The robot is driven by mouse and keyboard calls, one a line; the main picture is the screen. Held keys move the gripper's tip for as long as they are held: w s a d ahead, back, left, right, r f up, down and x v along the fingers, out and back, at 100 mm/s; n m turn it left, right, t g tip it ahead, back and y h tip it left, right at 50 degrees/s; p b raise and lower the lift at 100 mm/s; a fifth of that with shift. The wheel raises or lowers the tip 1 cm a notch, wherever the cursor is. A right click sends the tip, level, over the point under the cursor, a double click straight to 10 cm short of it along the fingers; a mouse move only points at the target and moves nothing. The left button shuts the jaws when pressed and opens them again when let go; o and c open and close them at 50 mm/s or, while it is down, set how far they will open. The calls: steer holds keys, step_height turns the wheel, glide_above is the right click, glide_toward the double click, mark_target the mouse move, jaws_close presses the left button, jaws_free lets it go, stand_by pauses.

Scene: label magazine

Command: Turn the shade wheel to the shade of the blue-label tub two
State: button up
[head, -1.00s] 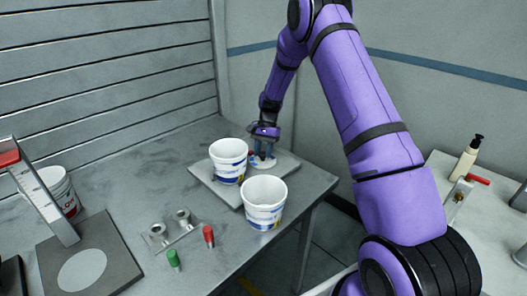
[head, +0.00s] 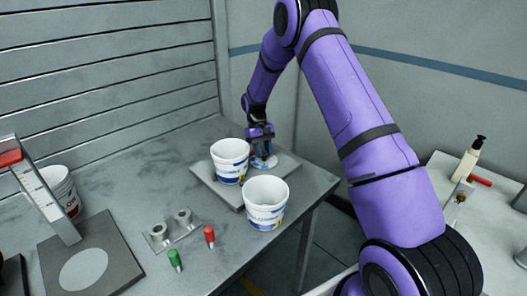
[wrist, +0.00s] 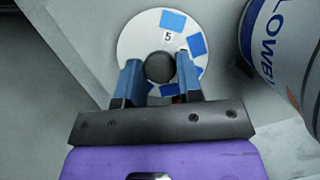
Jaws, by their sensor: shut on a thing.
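The shade wheel (wrist: 135,36) is a white disc with blue patches along its right side and a "5" near the top in the wrist view. It also shows in the head view (head: 271,164), partly covered by my gripper (head: 262,151). My gripper's fingers (wrist: 159,82) are shut on the wheel's dark round knob (wrist: 160,66). A white tub with a blue label (head: 230,166) stands left of the wheel on the same plate; its side shows in the wrist view (wrist: 283,45). Another blue-label tub (head: 265,211) stands nearer the front. Tub numbers are unreadable.
The plate (head: 205,185) lies near the table's right edge. A two-ring holder (head: 170,234), a green peg (head: 175,261) and a red peg (head: 209,236) lie in front. A red-marked tub (head: 58,190) and a stand with a scale (head: 45,205) are at left.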

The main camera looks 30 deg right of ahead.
steer(key=shift+n+h, duration=0.4)
steer(key=shift+n, duration=0.6)
steer(key=o, duration=0.9)
steer(key=v, duration=1)
steer(key=shift+a+r, duration=0.1)
steer(key=shift+r, duration=0.3)
